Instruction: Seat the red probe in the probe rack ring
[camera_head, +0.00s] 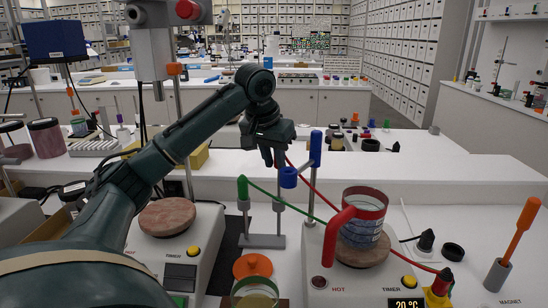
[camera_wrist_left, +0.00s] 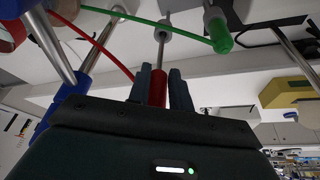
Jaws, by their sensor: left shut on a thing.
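The red probe (camera_wrist_left: 157,90) stands between the two fingers of my left gripper (camera_wrist_left: 160,76) in the left wrist view. My left gripper is shut on its red handle; it also shows in the head view (camera_head: 273,158). The probe's thin metal shaft points away from the gripper toward a grey ring (camera_wrist_left: 163,29) of the probe rack. The shaft lines up with the ring and seems to enter it; how deep I cannot tell. The rack's grey base (camera_head: 262,241) stands below in the head view. The green probe (camera_head: 243,190) stands at its left side.
A blue clamp post (camera_head: 315,150) with a blue knob stands close right of the gripper. Another hotplate (camera_head: 167,217) is at left. An orange-lidded jar (camera_head: 252,267) stands in front. Red and green cables cross nearby.

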